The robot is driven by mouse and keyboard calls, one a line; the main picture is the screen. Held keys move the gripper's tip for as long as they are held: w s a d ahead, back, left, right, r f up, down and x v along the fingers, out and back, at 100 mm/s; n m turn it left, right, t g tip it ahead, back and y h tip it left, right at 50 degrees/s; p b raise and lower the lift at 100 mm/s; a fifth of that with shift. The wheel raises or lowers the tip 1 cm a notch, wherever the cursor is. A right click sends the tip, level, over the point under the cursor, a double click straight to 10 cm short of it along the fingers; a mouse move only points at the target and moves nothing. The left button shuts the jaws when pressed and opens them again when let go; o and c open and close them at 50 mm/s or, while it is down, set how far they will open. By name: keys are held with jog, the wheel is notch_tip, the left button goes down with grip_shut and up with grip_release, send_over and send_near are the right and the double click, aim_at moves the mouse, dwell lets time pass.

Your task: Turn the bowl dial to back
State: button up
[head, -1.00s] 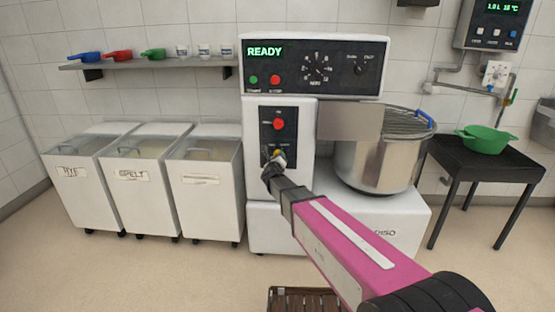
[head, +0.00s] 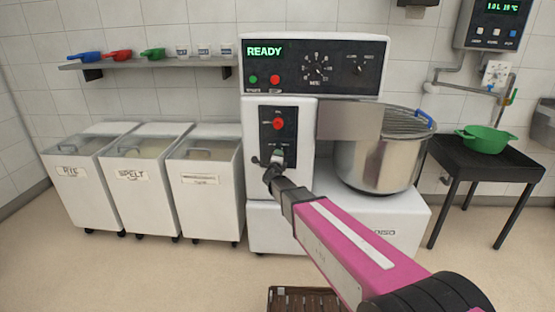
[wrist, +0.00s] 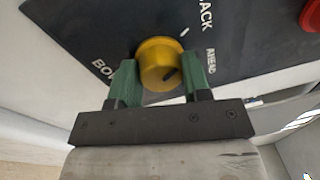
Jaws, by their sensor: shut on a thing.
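The bowl dial (wrist: 158,64) is a round yellow knob on a dark panel, with a short dark line on its face. The dial's dark line slants towards the upper right in the wrist view. My gripper (wrist: 160,84) has its green fingers on either side of the dial, shut on it. In the head view my gripper (head: 277,157) is at the lower part of the mixer's front panel, hiding most of the dial.
A red button (head: 278,124) sits above the dial on the white mixer (head: 258,210), whose display reads READY. The steel bowl (head: 365,165) is to the right. Three flour bins (head: 208,205) stand left, and a black table (head: 450,160) with a green bowl stands right.

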dwell(0.3)
jog(key=o, duration=0.9)
jog(key=shift+s, duration=0.15)
jog(key=s, duration=1)
jog(key=shift+s+a+f, duration=0.3)
jog(key=shift+a+f, duration=0.1)
jog(key=shift+n, duration=0.3)
